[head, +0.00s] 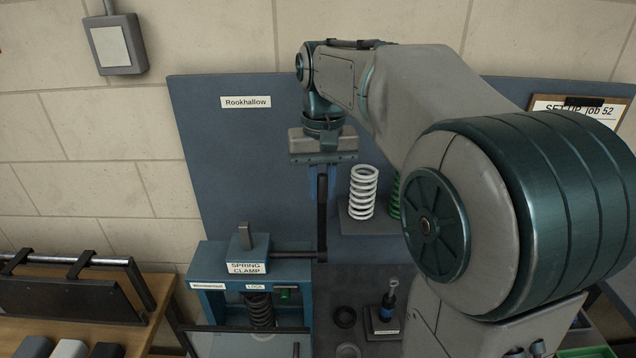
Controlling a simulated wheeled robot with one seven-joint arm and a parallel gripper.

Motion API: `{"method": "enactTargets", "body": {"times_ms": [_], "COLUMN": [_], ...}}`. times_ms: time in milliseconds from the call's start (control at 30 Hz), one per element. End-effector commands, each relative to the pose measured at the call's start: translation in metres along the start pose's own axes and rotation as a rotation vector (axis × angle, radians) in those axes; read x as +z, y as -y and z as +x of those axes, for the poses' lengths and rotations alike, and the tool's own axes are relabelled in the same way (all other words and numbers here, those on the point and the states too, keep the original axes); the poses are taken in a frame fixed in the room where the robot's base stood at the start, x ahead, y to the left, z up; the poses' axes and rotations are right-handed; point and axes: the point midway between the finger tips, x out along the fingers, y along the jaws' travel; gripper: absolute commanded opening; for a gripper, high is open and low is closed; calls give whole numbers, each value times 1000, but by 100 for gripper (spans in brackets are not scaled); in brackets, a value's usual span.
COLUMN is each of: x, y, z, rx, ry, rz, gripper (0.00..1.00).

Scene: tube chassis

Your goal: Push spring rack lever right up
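My gripper (322,190) points down in front of the blue-grey back panel, with its blue fingers on either side of the top of a black upright bar. I cannot tell whether the fingers touch the bar. The black bar (321,222) stands nearly upright and meets a dark horizontal rod (290,255) that runs left to the blue spring clamp (245,268). The spring rack (372,226) is a grey ledge to the right, carrying a white spring (363,190) and a green spring (395,197). My arm hides the rack's right part, and no lever on it shows.
A dark coil spring (260,310) sits under the clamp. Loose rings and a small block with a blue-banded tool (388,305) lie on the dark surface at the front. A wooden bench (150,310) stands at the left. A clipboard (565,104) hangs at the upper right.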

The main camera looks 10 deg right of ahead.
Motion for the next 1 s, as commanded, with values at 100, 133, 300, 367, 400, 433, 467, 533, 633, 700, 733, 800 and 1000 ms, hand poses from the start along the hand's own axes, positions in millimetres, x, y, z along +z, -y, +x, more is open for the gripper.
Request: {"method": "enactTargets", "body": {"times_ms": [100, 133, 300, 367, 400, 433, 467, 533, 633, 700, 733, 800, 1000], "x": [-1, -1, -1, -1, -1, -1, -1, -2, -2, -2, -2, -2, -2], "y": [0, 0, -1, -1, -1, -1, -1, -2, -2, -2, -2, -2, -1], "z": [-4, -4, -2, -2, -3, -5, -7, -13, -29, -42, -48, -62, -99], "rx": [-4, -4, -3, -2, -2, -2, -2, -2, -2, -2, -2, -3, -3], "ry": [-11, -10, -6, -5, -5, -5, -6, -6, -9, -9, -8, -9, -8], "rz": [2, 3, 5, 5, 5, 5, 5, 5, 6, 6, 6, 6, 4], "gripper": [38, 38, 38, 38, 38, 38, 38, 38, 38, 38, 38, 38, 38]}}
